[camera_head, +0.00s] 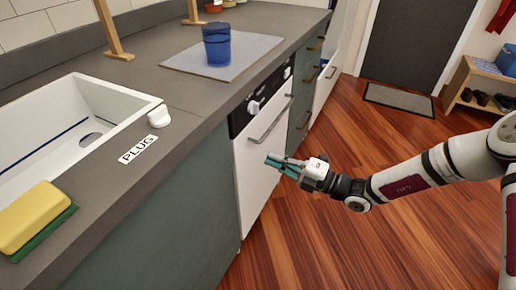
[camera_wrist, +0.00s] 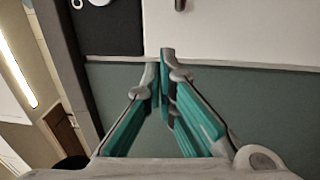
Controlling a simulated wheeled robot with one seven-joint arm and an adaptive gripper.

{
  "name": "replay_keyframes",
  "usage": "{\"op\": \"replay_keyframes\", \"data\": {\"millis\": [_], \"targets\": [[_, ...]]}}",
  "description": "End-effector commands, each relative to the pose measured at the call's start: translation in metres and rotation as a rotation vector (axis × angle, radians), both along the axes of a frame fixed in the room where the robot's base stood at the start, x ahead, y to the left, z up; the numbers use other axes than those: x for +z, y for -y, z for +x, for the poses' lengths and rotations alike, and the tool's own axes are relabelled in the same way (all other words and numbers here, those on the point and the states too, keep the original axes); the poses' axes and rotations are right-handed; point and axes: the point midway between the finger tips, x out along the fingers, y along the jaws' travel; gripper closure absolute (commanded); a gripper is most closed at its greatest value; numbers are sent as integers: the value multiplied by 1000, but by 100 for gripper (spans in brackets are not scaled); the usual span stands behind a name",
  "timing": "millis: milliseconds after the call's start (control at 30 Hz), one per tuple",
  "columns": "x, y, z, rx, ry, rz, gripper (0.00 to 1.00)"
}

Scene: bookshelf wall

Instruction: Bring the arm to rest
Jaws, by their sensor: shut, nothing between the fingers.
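My gripper (camera_head: 270,161) is shut and empty, with teal pads on its fingers. In the head view it hangs in the air in front of the white oven door, below counter height. My white and dark red arm (camera_head: 400,186) reaches in from the right edge. In the wrist view the fingertips of my gripper (camera_wrist: 160,62) meet in front of a white panel and a grey-green cabinet front (camera_wrist: 260,90). I cannot tell how far the fingertips are from the oven door.
The counter (camera_head: 190,95) runs along the left with a white sink (camera_head: 120,95), a yellow-green sponge (camera_head: 35,215), a PLUG label (camera_head: 138,149) and a blue cup (camera_head: 217,45) on a grey mat (camera_head: 250,50). The oven handle (camera_head: 268,122) sticks out. A shoe rack (camera_head: 485,75) stands far right. Wooden floor lies open.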

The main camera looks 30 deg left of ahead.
Motion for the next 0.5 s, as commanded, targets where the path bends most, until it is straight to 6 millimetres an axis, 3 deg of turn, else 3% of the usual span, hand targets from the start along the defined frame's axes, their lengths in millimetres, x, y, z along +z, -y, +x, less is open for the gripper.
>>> {"op": "replay_keyframes", "data": {"millis": [200,500], "targets": [[0,34,0,-1,-1,0,100],[0,45,0,2,1,1,100]]}}
